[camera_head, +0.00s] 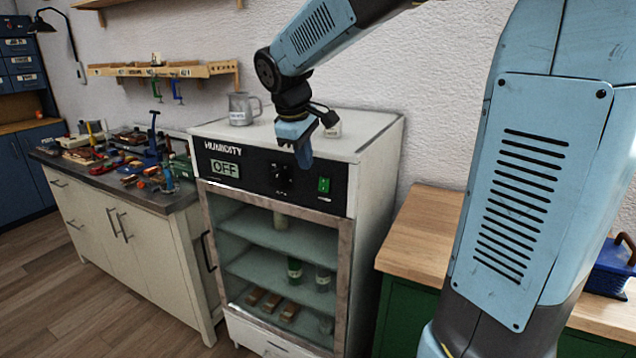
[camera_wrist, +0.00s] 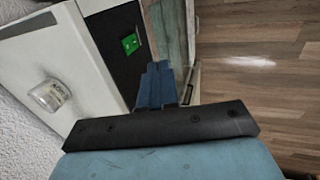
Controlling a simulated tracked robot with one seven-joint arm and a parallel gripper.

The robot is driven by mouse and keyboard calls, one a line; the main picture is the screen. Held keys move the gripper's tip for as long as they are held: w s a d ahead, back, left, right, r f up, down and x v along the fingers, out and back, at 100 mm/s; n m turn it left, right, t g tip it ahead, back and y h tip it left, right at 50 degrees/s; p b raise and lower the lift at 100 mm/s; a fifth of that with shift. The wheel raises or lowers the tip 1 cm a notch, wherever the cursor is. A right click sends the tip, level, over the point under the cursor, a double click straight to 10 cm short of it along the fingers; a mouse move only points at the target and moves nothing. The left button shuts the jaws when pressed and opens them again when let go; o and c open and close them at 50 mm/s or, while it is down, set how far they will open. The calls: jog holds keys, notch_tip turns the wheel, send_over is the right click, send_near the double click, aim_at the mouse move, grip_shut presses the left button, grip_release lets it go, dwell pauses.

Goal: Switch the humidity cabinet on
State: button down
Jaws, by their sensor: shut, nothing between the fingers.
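The humidity cabinet (camera_head: 374,140) is white, with a glass door and a black front panel marked HUMIDITY. Its display (camera_head: 225,168) reads OFF. A dark round knob (camera_head: 280,176) sits mid-panel, partly behind my gripper. A green switch (camera_head: 324,185) is at the panel's right; it also shows in the wrist view (camera_wrist: 130,44). My gripper (camera_head: 303,158) is shut and empty, pointing down in front of the panel, left of the switch in the head view. I cannot tell whether it touches the panel. In the wrist view its blue fingers (camera_wrist: 158,85) are together, apart from the switch.
A metal mug (camera_head: 240,108) and a small jar (camera_wrist: 48,95) stand on the cabinet top. Bottles and wooden pieces rest on shelves behind the glass. A tool-covered bench (camera_head: 75,200) stands left; a wooden-topped green cabinet (camera_head: 425,230) stands right. Floor shows in front.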

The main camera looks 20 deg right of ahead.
aim_at(320, 184)
jog(key=shift+f, duration=0.15)
jog(key=shift+w+d+f, duration=0.85)
jog(key=shift+f, duration=0.8)
jog(key=shift+w+d+f, duration=0.85)
jog(key=shift+f, duration=0.8)
jog(key=shift+w+d+f, duration=0.85)
jog(key=shift+f, duration=0.8)
jog(key=shift+w+d, duration=0.15)
jog(key=shift+d, duration=0.05)
